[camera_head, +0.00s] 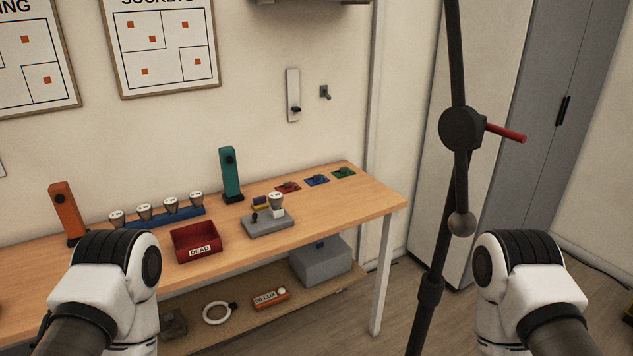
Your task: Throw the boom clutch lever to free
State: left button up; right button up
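The boom clutch lever (506,132) is a red rod sticking out to the right, tilted slightly down, from a round black clutch hub (461,129). The hub sits on a dark stand pole (430,292) right of the workbench. A dark boom (453,45) runs up from the hub past the top edge, and a grey ball (461,224) hangs below the hub. Both my arms show at the bottom, one left and one right, below the lever's height. Neither gripper is visible, and nothing of mine touches the lever.
A wooden workbench (350,203) along the wall carries a red tray (197,242), a grey lamp block (268,223), a blue lamp rack (160,217) and two upright testers. Its lower shelf holds a grey box (321,262). A grey cabinet (550,110) stands behind the pole.

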aim_at(516, 136)
jog(key=i+l, duration=0.15)
jog(key=l, duration=0.2)
jog(key=i+l, duration=0.1)
jog(key=l, duration=0.25)
jog(key=i+l, duration=0.15)
jog(key=l, duration=0.2)
jog(key=i+l, duration=0.15)
jog(key=l, duration=0.2)
jog(key=i+l, duration=0.15)
jog(key=l, duration=0.2)
